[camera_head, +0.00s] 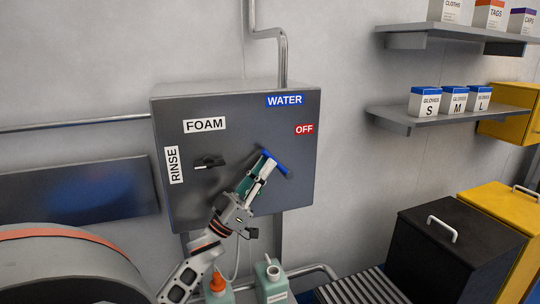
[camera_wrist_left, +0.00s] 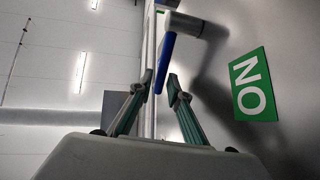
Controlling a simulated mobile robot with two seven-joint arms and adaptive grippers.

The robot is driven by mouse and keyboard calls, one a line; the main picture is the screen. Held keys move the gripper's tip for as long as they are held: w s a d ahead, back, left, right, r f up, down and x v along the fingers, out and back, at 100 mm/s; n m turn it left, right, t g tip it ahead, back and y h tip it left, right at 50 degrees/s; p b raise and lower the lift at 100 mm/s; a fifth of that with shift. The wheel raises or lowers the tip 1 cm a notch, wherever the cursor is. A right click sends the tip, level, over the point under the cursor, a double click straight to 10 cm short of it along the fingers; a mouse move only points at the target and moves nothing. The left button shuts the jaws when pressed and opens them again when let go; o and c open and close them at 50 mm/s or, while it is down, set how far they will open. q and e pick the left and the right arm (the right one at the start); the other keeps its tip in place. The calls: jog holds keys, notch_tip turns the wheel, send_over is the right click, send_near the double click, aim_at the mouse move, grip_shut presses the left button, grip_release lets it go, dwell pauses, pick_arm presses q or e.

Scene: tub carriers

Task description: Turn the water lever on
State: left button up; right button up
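The blue water lever (camera_head: 279,165) is on the front of a grey control box (camera_head: 235,100). It slants from upper left to lower right, below the blue WATER label (camera_head: 285,100) and the red OFF label (camera_head: 304,129). My left gripper (camera_head: 262,168) is at the lever's upper-left part and covers some of the box. In the left wrist view, the blue lever (camera_wrist_left: 167,55) comes from a silver hub and its end is between my two fingertips (camera_wrist_left: 160,82). A gap shows beside the right finger, so the fingers look open. A green ON label (camera_wrist_left: 252,86) is right of them. My right gripper is out of view.
A black lever (camera_head: 209,162) sits on the box between the FOAM (camera_head: 205,125) and RINSE (camera_head: 173,165) labels. Bottles (camera_head: 271,284) stand below the box. Shelves (camera_head: 430,116) with boxes and a black bin (camera_head: 440,260) are at the right.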

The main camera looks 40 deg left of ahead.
pick_arm(q)
jog(key=shift+x, duration=1.55)
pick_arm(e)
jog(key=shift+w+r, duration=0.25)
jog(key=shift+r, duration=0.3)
pick_arm(q)
jog(key=shift+w, duration=0.1)
jog(key=shift+c, duration=0.2)
grip_shut()
jog(key=shift+f, duration=0.1)
